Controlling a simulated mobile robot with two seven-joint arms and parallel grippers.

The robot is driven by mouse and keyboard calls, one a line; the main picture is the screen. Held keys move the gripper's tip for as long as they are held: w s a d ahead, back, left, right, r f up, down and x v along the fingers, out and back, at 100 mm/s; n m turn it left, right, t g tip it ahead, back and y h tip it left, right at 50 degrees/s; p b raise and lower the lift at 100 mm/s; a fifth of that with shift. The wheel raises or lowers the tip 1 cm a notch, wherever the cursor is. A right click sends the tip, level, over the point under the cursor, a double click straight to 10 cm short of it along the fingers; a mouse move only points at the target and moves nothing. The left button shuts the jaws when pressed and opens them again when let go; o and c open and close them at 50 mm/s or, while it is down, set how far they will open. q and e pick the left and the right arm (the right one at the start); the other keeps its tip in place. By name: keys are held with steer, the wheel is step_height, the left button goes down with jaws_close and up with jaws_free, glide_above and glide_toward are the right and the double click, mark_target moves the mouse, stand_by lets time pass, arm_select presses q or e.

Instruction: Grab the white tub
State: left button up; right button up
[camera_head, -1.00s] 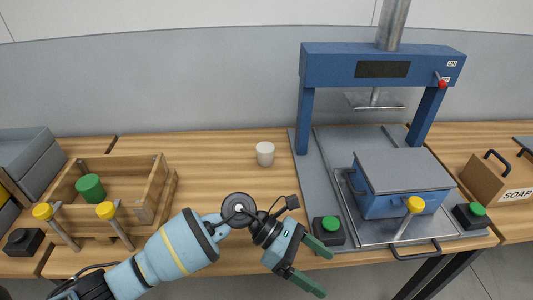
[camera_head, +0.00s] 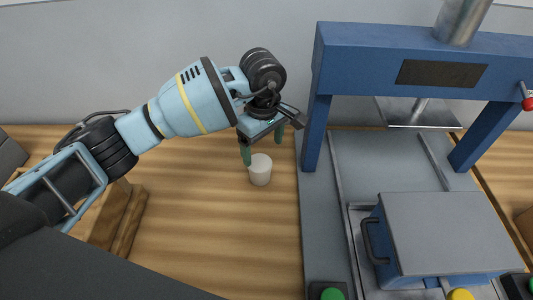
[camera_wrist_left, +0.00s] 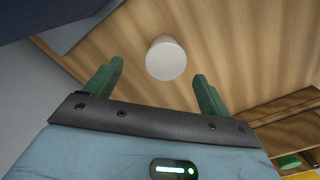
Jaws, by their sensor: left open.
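The white tub (camera_head: 260,170) stands upright on the wooden table, just left of the blue press. My left gripper (camera_head: 262,145) is above and behind it in the head view, with its green fingers spread and nothing between them. In the left wrist view the tub (camera_wrist_left: 166,60) shows beyond the fingertips, between the two fingers of the left gripper (camera_wrist_left: 160,75). I cannot tell exactly how far the fingers are from the tub. My right gripper is not in view.
The blue press (camera_head: 316,110) rises close to the tub's right, with a lidded blue box (camera_head: 440,235) on its base. A wooden crate (camera_head: 125,215) is partly hidden behind my left arm. The table (camera_head: 210,235) in front of the tub is clear.

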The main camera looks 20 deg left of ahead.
mark_target(260, 162)
arm_select(q)
steer(key=shift+s, duration=0.15)
steer(key=shift+s+f, duration=0.1)
steer(key=shift+s, duration=0.05)
steer(key=shift+f, duration=1.15)
steer(key=shift+a+f+p, duration=0.15)
steer(key=shift+a+f, duration=0.05)
steer(key=shift+f, duration=1.1)
steer(key=shift+a+f+p, duration=0.15)
steer(key=shift+a+f, duration=0.05)
steer(key=shift+f, duration=1.05)
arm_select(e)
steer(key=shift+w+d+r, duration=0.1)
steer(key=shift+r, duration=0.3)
arm_select(q)
steer(key=c, duration=1.1)
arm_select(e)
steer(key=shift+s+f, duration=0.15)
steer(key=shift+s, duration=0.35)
